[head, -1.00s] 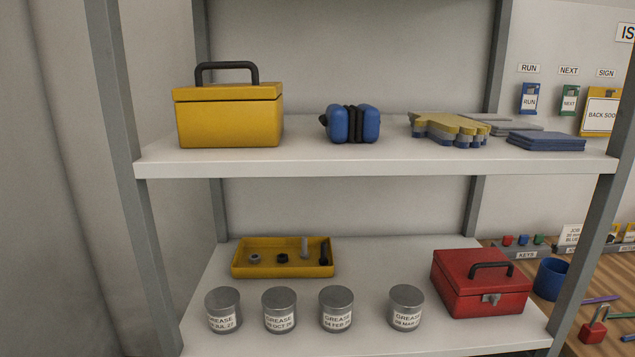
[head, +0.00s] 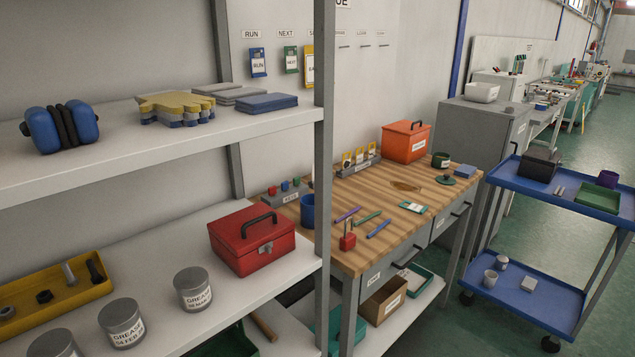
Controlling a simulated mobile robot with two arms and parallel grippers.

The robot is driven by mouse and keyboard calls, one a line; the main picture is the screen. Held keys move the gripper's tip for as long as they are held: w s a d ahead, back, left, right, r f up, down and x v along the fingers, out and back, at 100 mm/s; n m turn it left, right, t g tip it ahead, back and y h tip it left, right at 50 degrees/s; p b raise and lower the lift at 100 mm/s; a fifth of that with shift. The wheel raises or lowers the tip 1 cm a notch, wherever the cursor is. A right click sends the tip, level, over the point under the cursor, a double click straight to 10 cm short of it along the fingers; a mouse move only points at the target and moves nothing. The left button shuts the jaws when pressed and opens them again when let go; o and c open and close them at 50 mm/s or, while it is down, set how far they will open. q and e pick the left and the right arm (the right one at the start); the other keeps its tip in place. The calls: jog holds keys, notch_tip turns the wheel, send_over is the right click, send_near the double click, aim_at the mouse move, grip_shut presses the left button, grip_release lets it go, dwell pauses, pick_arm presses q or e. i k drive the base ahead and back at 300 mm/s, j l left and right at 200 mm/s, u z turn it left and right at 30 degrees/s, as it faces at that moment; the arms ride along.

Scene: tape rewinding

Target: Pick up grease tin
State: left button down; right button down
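Several round grey tins labelled GREASE stand upright in a row at the front of the lower shelf. The rightmost grease tin (head: 193,288) stands near the red toolbox. Another grease tin (head: 122,323) is left of it, and a third grease tin (head: 55,344) is cut off by the bottom edge. The dates on their labels are too small to read surely. Neither of my grippers shows in the head view.
A red toolbox (head: 252,240) and a yellow tray (head: 50,300) with hardware share the lower shelf (head: 160,252). A grey upright (head: 324,150) stands between the shelf and the wooden workbench (head: 400,185). A blue cart (head: 545,190) stands at the right, with green floor around it.

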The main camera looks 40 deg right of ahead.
aim_at(501, 261)
jog(key=z, duration=2.55)
jog(key=i+l, duration=0.25)
jog(key=i, duration=0.15)
jog(key=i+l, duration=0.3)
jog(key=i+l+z, duration=0.1)
jog(key=i+l, duration=0.15)
jog(key=i, duration=0.25)
jog(key=i+l, duration=0.2)
jog(key=i, duration=0.25)
